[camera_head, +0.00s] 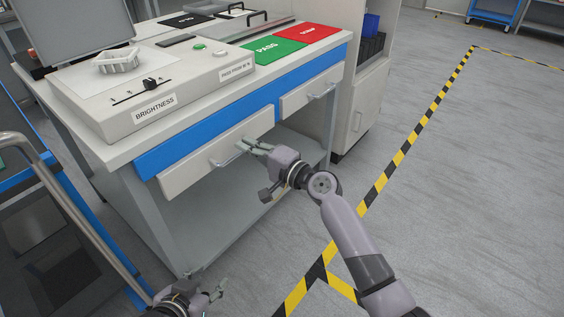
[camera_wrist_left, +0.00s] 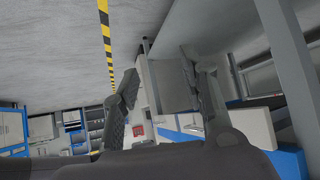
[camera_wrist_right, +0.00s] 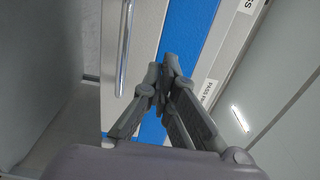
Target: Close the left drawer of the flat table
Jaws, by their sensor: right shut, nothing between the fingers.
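The flat table's left drawer (camera_head: 205,160) has a pale front with a bar handle (camera_head: 229,158), below the blue band. Its front appears to stand slightly proud of the table; how far is hard to tell. My right gripper (camera_head: 254,144) is shut and empty by the right end of this front, near the handle. In the right wrist view its fingertips (camera_wrist_right: 166,66) meet in front of the blue band, with a drawer handle (camera_wrist_right: 124,50) to their left; contact cannot be told. My left gripper (camera_head: 205,287) is low, in front of the table, with fingers apart and empty.
The right drawer (camera_head: 308,92) sits beside the left one. The tabletop carries a control box (camera_head: 140,110), a green mat (camera_head: 267,49) and a red mat (camera_head: 308,33). A dark cart with a metal rail (camera_head: 75,205) stands at the left. Floor to the right is clear.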

